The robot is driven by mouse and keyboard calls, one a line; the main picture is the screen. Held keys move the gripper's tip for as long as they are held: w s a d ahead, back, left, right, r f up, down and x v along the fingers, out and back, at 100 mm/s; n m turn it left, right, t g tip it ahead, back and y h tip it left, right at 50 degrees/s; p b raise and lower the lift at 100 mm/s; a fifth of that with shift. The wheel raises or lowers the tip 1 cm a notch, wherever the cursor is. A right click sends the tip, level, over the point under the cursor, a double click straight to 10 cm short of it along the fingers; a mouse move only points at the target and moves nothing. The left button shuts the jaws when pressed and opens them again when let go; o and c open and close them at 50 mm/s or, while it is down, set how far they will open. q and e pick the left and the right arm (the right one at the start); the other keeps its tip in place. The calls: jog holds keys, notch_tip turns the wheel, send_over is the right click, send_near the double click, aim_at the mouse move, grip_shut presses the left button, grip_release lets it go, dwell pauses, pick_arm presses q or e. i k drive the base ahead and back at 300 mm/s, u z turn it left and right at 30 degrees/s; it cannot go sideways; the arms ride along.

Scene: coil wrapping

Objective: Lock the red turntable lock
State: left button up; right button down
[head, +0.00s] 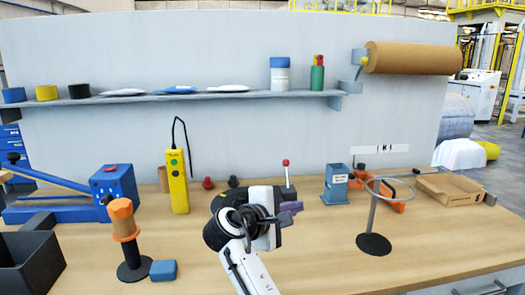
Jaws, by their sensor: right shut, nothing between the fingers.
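A thin upright lever with a red tip (286,162) stands behind my right gripper, near the back of the bench. It is the most likely red turntable lock, but its base is hidden. A small red knob (208,183) stands to the left of it. A dark rounded part (230,197), perhaps the turntable, is mostly hidden behind my wrist. My right gripper (291,211) is shut and empty, with its fingers pointing right, in front of and below the red-tipped lever. I cannot tell whether it touches anything. My left gripper is out of view.
A yellow control box (177,181) stands left of my arm. An orange-handled tool (124,232) and a blue block (163,270) are at the front left. A ring stand (374,243) is to the right. The front right of the bench is clear.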

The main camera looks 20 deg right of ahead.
aim_at(287, 162)
jog(key=i, duration=1)
